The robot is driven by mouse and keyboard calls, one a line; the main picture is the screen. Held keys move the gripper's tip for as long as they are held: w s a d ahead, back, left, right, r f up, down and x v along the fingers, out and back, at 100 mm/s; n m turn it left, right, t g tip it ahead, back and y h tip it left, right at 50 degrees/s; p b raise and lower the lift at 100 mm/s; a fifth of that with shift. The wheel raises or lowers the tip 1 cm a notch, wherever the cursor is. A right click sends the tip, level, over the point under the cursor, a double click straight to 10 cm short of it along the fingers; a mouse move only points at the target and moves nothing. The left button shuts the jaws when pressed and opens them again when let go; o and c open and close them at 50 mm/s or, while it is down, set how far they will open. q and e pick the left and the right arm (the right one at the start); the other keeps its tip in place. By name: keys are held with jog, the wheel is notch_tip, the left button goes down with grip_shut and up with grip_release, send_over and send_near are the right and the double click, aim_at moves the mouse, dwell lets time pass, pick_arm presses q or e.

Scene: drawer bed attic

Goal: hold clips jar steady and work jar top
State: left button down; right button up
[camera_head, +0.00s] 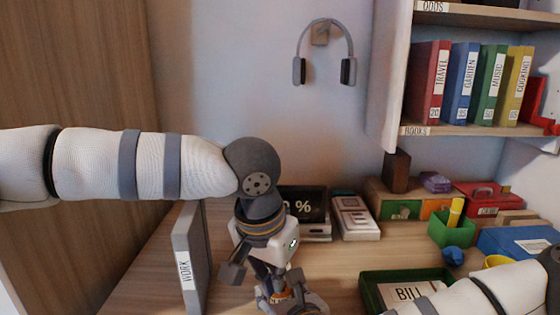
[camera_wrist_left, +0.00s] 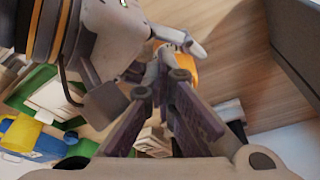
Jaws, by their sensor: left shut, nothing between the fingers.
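An orange jar, probably the clips jar (camera_head: 283,296), shows as a small patch at the bottom of the head view, mostly covered by gripper parts. The left wrist view shows more of its orange side (camera_wrist_left: 186,68) just beyond the fingers. My left gripper (camera_head: 268,284) points down beside it, shut and empty; its purple-grey fingers (camera_wrist_left: 163,85) come together in the wrist view. My right gripper (camera_wrist_left: 158,62) reaches in from the upper left there, its parts close to the jar. Its fingertips overlap other parts, so its opening and any contact are unclear. The jar's top is hidden.
A grey WORK binder (camera_head: 186,262) stands close left of my left gripper. A green BILL tray (camera_head: 372,290) lies to the right, near my right arm. A display (camera_head: 305,203), calculator-like device (camera_head: 355,217) and green cup (camera_head: 452,230) stand behind. Bare desk shows between binder and gripper.

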jog(key=shift+d, duration=0.1)
pick_arm(q)
notch_tip(320, 180, up, 6)
pick_arm(e)
jog(key=shift+w, duration=0.1)
pick_arm(q)
jog(key=shift+r, duration=0.1)
pick_arm(e)
jog(key=shift+r, duration=0.1)
jog(key=o, duration=1.3)
